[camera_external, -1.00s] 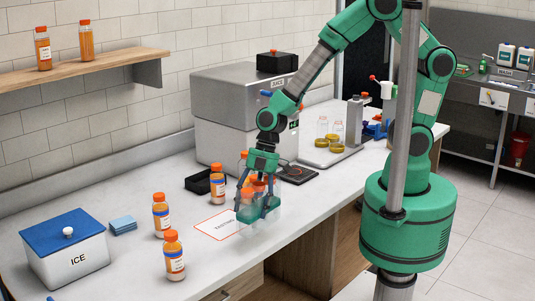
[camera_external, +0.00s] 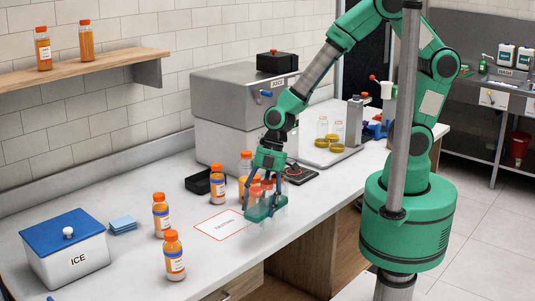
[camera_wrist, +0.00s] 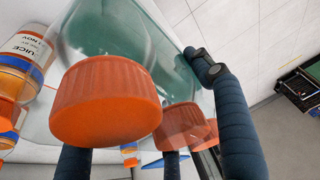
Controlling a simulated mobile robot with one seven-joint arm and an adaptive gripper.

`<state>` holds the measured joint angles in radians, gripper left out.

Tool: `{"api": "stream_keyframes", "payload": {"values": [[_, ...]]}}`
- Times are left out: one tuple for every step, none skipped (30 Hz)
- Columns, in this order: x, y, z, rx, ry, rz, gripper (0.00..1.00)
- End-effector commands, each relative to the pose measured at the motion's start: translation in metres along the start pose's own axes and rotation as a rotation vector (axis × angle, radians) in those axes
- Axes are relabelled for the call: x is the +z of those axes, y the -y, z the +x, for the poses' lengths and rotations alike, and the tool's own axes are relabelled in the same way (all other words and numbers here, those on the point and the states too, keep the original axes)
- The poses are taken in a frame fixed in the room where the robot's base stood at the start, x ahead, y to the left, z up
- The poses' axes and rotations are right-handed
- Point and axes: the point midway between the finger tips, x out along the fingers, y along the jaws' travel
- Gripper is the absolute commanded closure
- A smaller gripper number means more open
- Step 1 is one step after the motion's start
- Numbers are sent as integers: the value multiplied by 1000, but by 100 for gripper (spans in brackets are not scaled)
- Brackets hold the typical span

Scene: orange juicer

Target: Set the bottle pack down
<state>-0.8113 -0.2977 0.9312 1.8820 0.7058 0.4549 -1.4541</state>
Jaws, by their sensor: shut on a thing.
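The bottle pack (camera_external: 266,209) is a green carrier with clear bottles and orange caps. My gripper (camera_external: 262,192) is shut on it from above, near the counter's front edge. The pack looks tilted in the outside view. I cannot tell whether its underside touches the counter. In the wrist view, a large orange cap (camera_wrist: 105,103) is close to the camera, with the clear pack and its green part (camera_wrist: 120,35) behind. Dark fingers (camera_wrist: 160,135) show around the caps. An orange-outlined mat (camera_external: 222,226) lies on the counter just left of the pack.
Orange juice bottles (camera_external: 161,216) stand left of the mat and behind my gripper. A black tray (camera_external: 198,182), an ice box (camera_external: 67,253) and a grey juicer (camera_external: 230,115) are on the counter (camera_external: 130,265). The mat looks bare.

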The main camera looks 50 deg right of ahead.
Motion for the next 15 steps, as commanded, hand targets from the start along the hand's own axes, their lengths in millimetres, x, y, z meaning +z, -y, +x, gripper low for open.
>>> {"api": "stream_keyframes", "payload": {"values": [[0,0,0,0,0,0,63],[0,0,0,0,0,0,63],[-1,0,-1,0,0,0,63],[-1,0,-2,1,-1,0,63],[-2,0,-3,1,-1,-1,63],[-3,-1,-5,2,-1,-1,63],[-4,-1,-8,2,-2,-1,63],[-5,-1,-10,2,-2,-1,63],[-7,-1,-15,2,-2,-2,63],[-9,-1,-19,2,-2,-1,63],[-11,-1,-24,2,-2,-2,63],[-13,-1,-29,2,-2,-1,63],[-14,-1,-33,2,-2,-1,63],[-16,-1,-38,2,-2,-2,63],[-20,-1,-46,3,-3,-2,63]]}}
